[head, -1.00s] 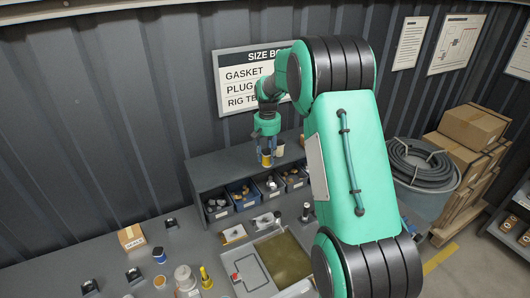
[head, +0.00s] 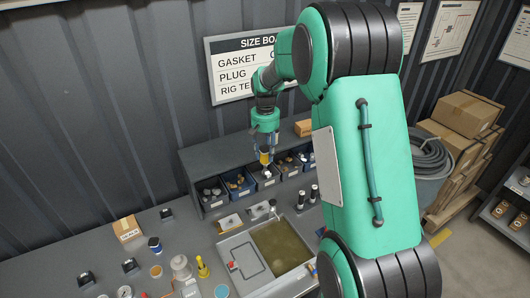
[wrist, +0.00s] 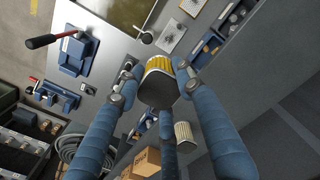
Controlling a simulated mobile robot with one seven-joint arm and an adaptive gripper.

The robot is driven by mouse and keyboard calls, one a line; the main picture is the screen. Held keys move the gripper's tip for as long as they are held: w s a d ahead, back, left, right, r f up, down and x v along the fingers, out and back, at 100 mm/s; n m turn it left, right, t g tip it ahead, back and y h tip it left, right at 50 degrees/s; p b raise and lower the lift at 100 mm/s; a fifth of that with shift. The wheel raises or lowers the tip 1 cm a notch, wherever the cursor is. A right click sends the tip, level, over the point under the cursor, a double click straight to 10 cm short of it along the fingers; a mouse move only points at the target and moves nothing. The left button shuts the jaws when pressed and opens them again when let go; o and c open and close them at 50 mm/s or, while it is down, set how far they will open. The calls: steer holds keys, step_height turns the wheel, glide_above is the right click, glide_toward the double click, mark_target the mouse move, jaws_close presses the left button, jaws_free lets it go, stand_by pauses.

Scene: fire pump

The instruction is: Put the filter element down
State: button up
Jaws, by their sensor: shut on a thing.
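The filter element is a yellow pleated cylinder with a dark end cap. It shows in the wrist view (wrist: 160,72) between my gripper's fingers, and small in the head view (head: 264,158). My gripper (head: 265,154) is shut on it and holds it up by the shelf above the bench. In the wrist view, my gripper (wrist: 152,85) has blue fingers on both sides of the filter element, with the dark cap towards the camera. A second, cream pleated cylinder (wrist: 184,135) shows beyond the fingers in the wrist view. I cannot tell what it rests on.
Blue bins of small parts (head: 238,182) stand under the grey shelf (head: 222,160). A shallow tray (head: 240,250) with murky liquid lies on the bench. Small dark cylinders (head: 301,197) stand right of it. A carton (head: 127,229), cups and a yellow funnel-like piece (head: 202,267) stand left.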

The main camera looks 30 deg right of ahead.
stand_by(0.8)
